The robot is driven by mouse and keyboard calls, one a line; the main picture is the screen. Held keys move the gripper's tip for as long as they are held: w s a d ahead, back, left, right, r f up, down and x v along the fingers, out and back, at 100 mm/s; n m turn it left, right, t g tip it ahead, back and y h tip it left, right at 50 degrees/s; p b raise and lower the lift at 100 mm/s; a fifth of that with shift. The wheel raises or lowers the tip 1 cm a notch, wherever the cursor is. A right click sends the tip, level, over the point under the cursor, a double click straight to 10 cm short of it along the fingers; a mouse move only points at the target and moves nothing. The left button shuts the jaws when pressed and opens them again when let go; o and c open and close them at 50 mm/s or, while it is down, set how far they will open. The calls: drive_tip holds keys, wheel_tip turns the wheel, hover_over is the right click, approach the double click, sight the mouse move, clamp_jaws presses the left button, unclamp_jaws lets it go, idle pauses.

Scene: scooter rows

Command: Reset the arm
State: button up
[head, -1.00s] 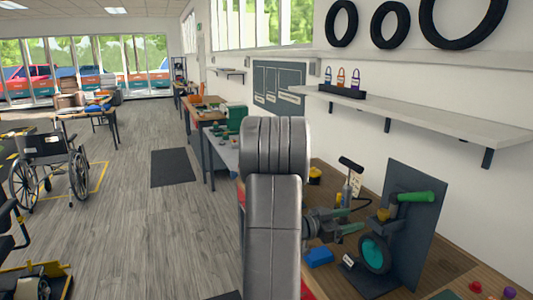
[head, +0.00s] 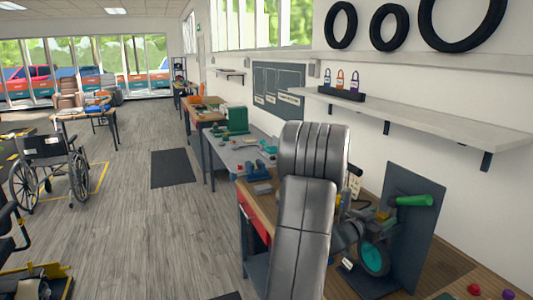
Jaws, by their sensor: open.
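My arm's grey links rise from the bottom centre of the head view, in front of the workbench (head: 262,203). My gripper (head: 358,228) shows only in part, behind the right side of the arm. It is open, with nothing seen between its fingers. It is close to the left of an upright dark panel (head: 418,235) that has a green handle grip (head: 414,201) and a small wheel with a teal hub (head: 374,256). Whether the gripper touches any of this I cannot tell.
A wall shelf (head: 440,122) with several small padlocks (head: 341,78) runs above the bench, under hanging tyres (head: 389,27). More benches line the wall behind. A wheelchair (head: 47,165) stands at left.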

drive_tip(key=shift+s+d+n+t+y+b, duration=0.15)
drive_tip(key=shift+n+t+y+b, duration=0.3)
drive_tip(key=shift+n+t+y, duration=0.4)
drive_tip(key=shift+s+n+t+y+b, duration=0.1)
drive_tip(key=shift+n+t+y+b, duration=0.3)
drive_tip(key=shift+n+t+y, duration=0.4)
drive_tip(key=shift+s+a+f+t, duration=0.1)
drive_tip(key=shift+s+a+t, duration=0.15)
drive_tip(key=shift+a, duration=0.05)
drive_tip(key=b+v, duration=0.3)
drive_tip(key=v, duration=0.9)
drive_tip(key=shift+a+b, duration=0.1)
drive_tip(key=shift+b, duration=0.25)
